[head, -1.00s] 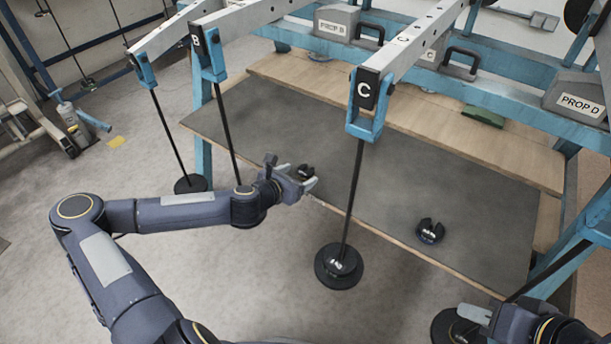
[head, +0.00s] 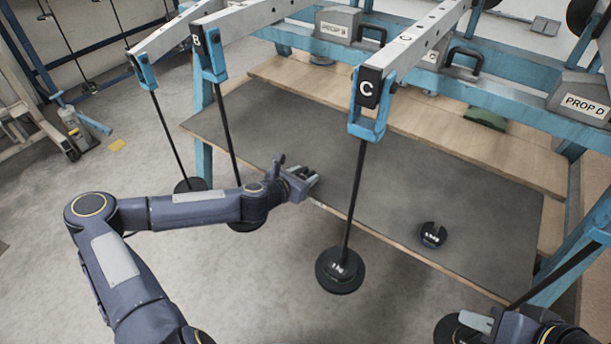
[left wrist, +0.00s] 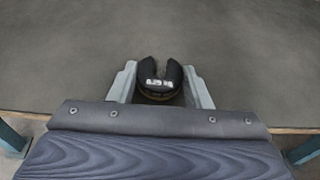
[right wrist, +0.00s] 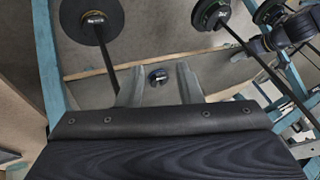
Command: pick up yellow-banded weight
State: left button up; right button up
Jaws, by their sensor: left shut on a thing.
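A small black slotted weight with a white label (left wrist: 160,83) sits between the fingers of my left gripper (head: 304,180); the left wrist view shows a dull yellowish-brown line at its lower edge. The left gripper is shut on it at the near edge of the dark mat (head: 370,180). I cannot tell whether the weight is clear of the mat. My right gripper (right wrist: 158,88) is open and empty, low at the right in the head view.
A rod with black weights (head: 340,270) hangs from lever C (head: 368,88) in front of the bench, right of my left gripper. More rods hang at left from lever B (head: 197,40) and its neighbour. Prop blocks (head: 580,97) stand along the blue frame. The mat's middle is clear.

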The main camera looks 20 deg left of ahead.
aim_at(303, 176)
pick_arm(q)
jog(key=shift+r, duration=0.1)
jog(key=shift+r+p, duration=0.3)
jog(key=shift+r, duration=0.25)
notch_tip(303, 176, up, 3)
jog(key=shift+f+p, duration=0.2)
jog(key=shift+p, duration=0.4)
jog(key=s+d+r+p, duration=0.6)
jog(key=s+r+p, duration=0.1)
jog(key=s+r, duration=0.5)
jog(key=shift+s+p, duration=0.3)
jog(key=shift+p, duration=0.1)
jog(key=shift+d+r, duration=0.1)
